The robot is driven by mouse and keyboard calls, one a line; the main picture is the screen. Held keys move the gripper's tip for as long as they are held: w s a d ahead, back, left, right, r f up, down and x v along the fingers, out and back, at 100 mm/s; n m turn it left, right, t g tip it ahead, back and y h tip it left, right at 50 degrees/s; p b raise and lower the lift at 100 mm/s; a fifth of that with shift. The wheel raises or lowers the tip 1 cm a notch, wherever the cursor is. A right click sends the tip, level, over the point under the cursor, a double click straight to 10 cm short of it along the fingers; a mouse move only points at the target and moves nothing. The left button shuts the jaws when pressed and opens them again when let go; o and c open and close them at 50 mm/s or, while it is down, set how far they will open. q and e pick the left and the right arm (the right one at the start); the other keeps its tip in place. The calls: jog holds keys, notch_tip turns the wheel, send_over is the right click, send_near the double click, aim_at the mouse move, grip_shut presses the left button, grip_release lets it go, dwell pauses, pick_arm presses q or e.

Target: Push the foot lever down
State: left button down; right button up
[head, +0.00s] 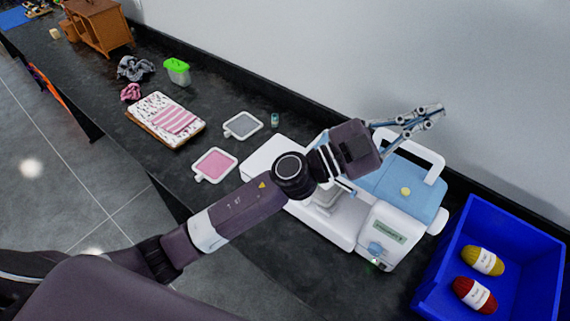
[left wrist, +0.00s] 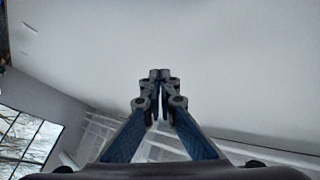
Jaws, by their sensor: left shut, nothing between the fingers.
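A white and light-blue sewing machine (head: 412,188) stands on the dark counter at the right in the head view. My left arm reaches across it and hides much of its middle, including the needle area. The foot lever cannot be made out behind my arm. My left gripper (head: 436,113) is shut and empty, above and behind the machine near the wall. In the left wrist view the gripper (left wrist: 160,75) points at the pale wall, its fingertips together. My right gripper is not in view.
A blue bin (head: 450,236) with yellow and red yarn stands right of the machine. The wall (head: 320,50) is close behind the counter.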

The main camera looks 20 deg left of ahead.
pick_arm(q)
jog(key=s+d+f+m+g+y, duration=0.2)
jog(key=s+d+f+m+g, duration=0.35)
jog(key=f+m+g, duration=0.45)
jog(key=a+f+y, duration=0.1)
jog(key=f+y, duration=0.1)
jog(key=w+a+f+g+y, duration=0.1)
jog(key=a+f+y, duration=0.1)
jog(key=f, duration=0.1)
jog(key=a+f+g+y, duration=0.1)
jog(key=a+f, duration=0.1)
jog(key=f, duration=0.1)
jog(key=shift+w+n+y, duration=0.3)
jog(key=shift+w+y, duration=0.1)
jog(key=w+a+f+n+y, duration=0.1)
jog(key=w+a+y, duration=0.3)
jog(key=a, duration=0.9)
jog(key=w+a+f+n+y, duration=0.1)
jog(key=w+a+n+y, duration=0.2)
jog(key=a+y, duration=0.5)
jog(key=w+a, duration=0.1)
jog(key=a, duration=0.5)
jog(key=shift+w+a+n, duration=0.2)
jog(key=shift+w+n, duration=0.05)
jog(key=shift+n, duration=0.15)
jog(key=shift+f, duration=0.2)
